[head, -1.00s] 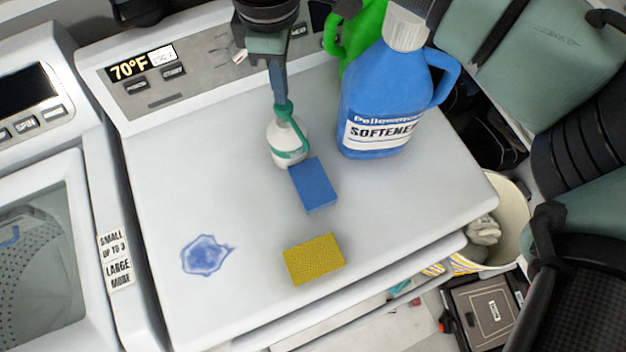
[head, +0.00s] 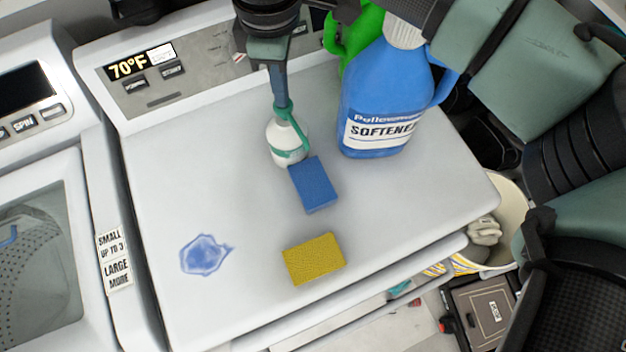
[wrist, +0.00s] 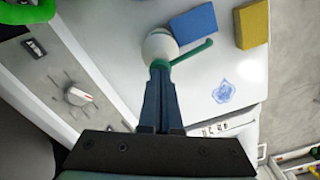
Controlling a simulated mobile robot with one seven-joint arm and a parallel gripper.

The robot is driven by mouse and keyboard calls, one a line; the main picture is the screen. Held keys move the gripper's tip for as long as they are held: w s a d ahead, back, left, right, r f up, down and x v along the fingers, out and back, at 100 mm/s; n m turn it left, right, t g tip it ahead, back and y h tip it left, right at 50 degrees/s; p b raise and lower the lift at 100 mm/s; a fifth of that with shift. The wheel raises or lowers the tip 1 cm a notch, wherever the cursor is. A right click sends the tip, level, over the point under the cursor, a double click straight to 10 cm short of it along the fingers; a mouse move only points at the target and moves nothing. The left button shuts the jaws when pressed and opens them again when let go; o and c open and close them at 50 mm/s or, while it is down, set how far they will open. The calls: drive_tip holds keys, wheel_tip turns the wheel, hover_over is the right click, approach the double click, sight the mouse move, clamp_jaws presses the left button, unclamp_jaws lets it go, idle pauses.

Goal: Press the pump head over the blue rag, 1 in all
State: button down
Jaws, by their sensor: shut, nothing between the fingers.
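A white pump bottle (head: 283,152) with a green pump head (head: 287,117) stands upright on the white machine top.
A blue softener jug (head: 385,100) stands close right of the bottle, with a green jug (head: 362,35) behind it. A yellow sponge (head: 314,259) and a blue stain (head: 206,254) are nearer the front. The control panel (head: 180,70) rises at the back. The left-middle surface is clear.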

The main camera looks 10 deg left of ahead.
drive_tip(key=shift+f+b, duration=0.4)
drive_tip(key=shift+f, duration=0.55)
drive_tip(key=shift+r, duration=0.2)
drive_tip(key=shift+r+p, duration=1.35)
drive_tip(key=shift+p, duration=0.15)
wheel_tip(320, 180, up, 6)
drive_tip(key=p, duration=0.6)
drive_tip(key=shift+s, duration=0.1)
